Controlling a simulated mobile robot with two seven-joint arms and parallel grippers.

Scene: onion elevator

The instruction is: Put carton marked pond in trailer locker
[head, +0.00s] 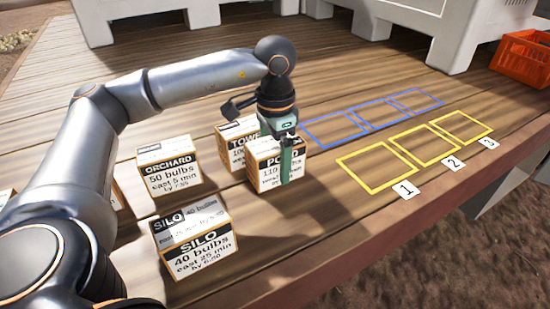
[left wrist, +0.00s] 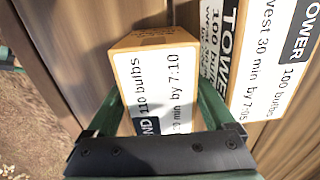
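The carton marked POND (head: 262,170) is a small white box with wood-coloured edges, standing upright on the plank deck. My left gripper (head: 288,160) is low over it, with one green finger in front of its printed side. In the left wrist view the POND carton (left wrist: 155,80) lies between the two green fingers (left wrist: 160,110), which are well apart along its sides. I cannot tell whether they press on it. My right gripper is not in view. I cannot make out a trailer locker in either view.
The TOWER carton (head: 232,150) stands close behind POND. ORCHARD (head: 168,170) and SILO (head: 200,250) cartons stand to the left. Empty blue (head: 335,143) and yellow (head: 343,160) outlined squares are to the right. An orange crate (head: 524,62) and white bins (head: 440,25) are at the back.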

